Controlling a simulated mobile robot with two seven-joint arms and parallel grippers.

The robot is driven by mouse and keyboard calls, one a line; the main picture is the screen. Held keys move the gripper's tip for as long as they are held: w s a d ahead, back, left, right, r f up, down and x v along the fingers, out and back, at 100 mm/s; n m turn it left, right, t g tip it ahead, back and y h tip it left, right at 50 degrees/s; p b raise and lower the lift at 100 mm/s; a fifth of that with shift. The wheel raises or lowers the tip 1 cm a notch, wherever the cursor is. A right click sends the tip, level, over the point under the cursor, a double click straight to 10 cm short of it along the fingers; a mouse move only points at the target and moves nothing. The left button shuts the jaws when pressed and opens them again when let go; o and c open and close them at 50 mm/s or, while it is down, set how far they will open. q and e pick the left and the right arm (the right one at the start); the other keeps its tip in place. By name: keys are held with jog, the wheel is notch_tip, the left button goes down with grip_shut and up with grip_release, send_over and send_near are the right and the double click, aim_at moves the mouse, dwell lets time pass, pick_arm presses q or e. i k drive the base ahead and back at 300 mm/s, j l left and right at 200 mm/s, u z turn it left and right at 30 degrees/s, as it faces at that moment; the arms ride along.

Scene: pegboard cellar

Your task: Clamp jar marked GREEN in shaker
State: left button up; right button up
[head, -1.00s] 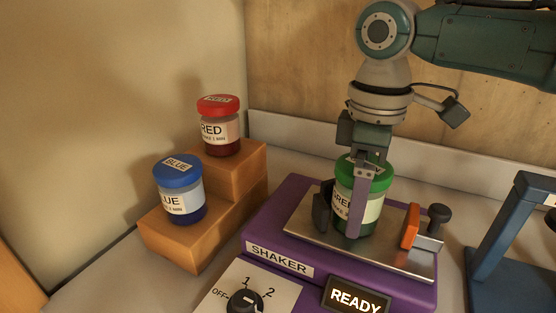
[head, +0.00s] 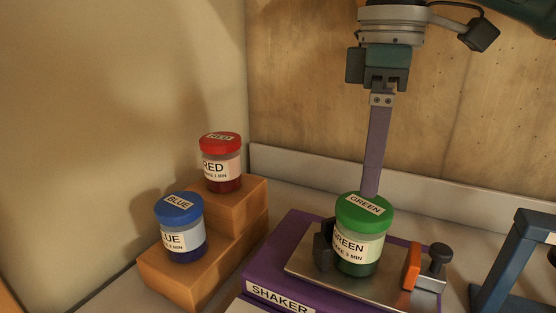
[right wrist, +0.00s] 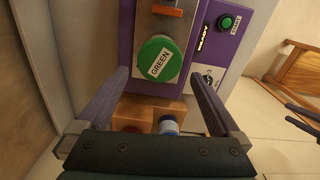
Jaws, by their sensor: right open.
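The jar marked GREEN (head: 360,238), with a green lid, stands upright on the shaker's metal plate (head: 310,264). A dark fixed jaw (head: 323,245) is close beside its left side. The orange clamp pad (head: 412,264) with a dark knob (head: 439,258) stands to its right, with a gap between pad and jar. My right gripper (head: 370,192) is above the jar; in the right wrist view its open, empty fingers (right wrist: 160,78) are spread, with the green lid (right wrist: 159,59) beyond them. Two dark prongs at that view's right edge may be my left gripper (right wrist: 300,115); its jaws are unclear.
A red-lidded jar (head: 221,163) and a blue-lidded jar (head: 181,228) stand on a stepped wooden block (head: 240,205) at left. A blue frame (head: 522,252) stands at right. The shaker's display (right wrist: 203,38) reads READY, near a green button (right wrist: 226,22).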

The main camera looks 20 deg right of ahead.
aim_at(422, 273)
jog(key=k+z, duration=0.1)
jog(key=z, duration=1.05)
jog(key=i+j+z, duration=0.1)
jog(key=z, duration=0.15)
jog(key=k+u, duration=0.15)
jog(key=u, duration=0.15)
